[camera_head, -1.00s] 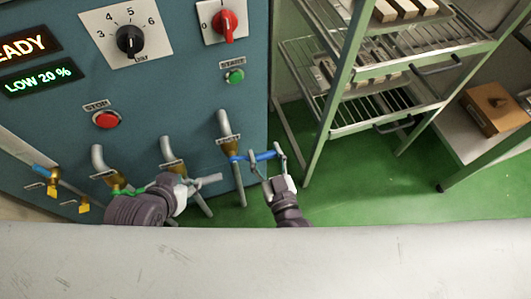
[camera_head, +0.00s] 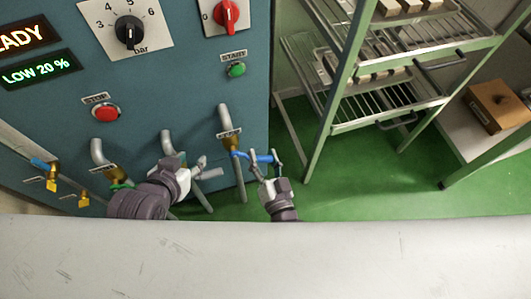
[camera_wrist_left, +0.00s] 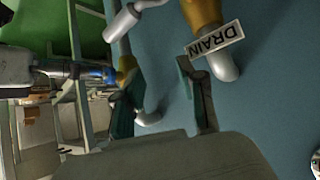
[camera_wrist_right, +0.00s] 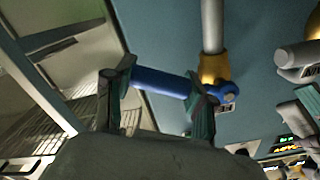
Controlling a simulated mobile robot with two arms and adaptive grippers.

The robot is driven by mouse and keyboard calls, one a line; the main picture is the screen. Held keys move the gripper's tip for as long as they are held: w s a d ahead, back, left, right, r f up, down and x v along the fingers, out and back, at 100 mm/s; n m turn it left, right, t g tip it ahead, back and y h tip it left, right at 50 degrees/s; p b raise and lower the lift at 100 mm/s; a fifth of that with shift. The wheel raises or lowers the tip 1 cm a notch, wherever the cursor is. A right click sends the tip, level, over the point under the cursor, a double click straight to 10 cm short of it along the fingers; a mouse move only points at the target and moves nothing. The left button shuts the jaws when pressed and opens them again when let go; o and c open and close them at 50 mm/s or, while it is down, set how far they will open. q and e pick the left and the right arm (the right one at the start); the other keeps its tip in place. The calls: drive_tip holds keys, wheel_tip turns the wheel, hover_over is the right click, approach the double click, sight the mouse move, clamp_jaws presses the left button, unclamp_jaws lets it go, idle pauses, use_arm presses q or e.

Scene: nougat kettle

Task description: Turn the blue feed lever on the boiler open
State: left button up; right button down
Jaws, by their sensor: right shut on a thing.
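The blue feed lever (camera_head: 262,157) sits on the brass valve under the rightmost pipe at the boiler's (camera_head: 180,75) lower right. It points right, tilted slightly down. My right gripper (camera_head: 266,169) is shut on it. In the right wrist view the lever (camera_wrist_right: 158,82) lies across between the two fingers (camera_wrist_right: 158,98). My left gripper (camera_head: 204,167) is in front of the middle pipe, left of the lever. In the left wrist view its fingers (camera_wrist_left: 163,95) are apart with nothing between them, beside the DRAIN label (camera_wrist_left: 214,40). My left arm partly hides the middle valve.
A red stop button (camera_head: 106,112), a green start button (camera_head: 236,69) and a black dial (camera_head: 128,30) are on the boiler front. A green rack (camera_head: 330,110) with wire shelves stands to the right. Green floor (camera_head: 385,185) is clear between the rack and the lever.

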use_arm(q)
drive_tip(key=w+d+r+t+h+b, duration=0.1)
drive_tip(key=w+d+r+t+b, duration=0.1)
drive_tip(key=r+t, duration=0.3)
drive_tip(key=w+d+r+t+h+b, duration=0.2)
drive_tip(key=r+t, duration=0.4)
drive_tip(key=r, duration=0.5)
drive_tip(key=shift+w, duration=0.75)
use_arm(e)
drive_tip(key=s+a+f+m, duration=0.2)
drive_tip(key=a+f+m, duration=0.2)
drive_tip(key=m, duration=0.8)
drive_tip(key=shift+a, duration=1.25)
drive_tip(key=shift+f, duration=0.1)
use_arm(q)
drive_tip(key=shift+f, duration=0.1)
use_arm(e)
drive_tip(key=shift+c, duration=1.8)
unclamp_jaws()
drive_tip(key=v, duration=1.2)
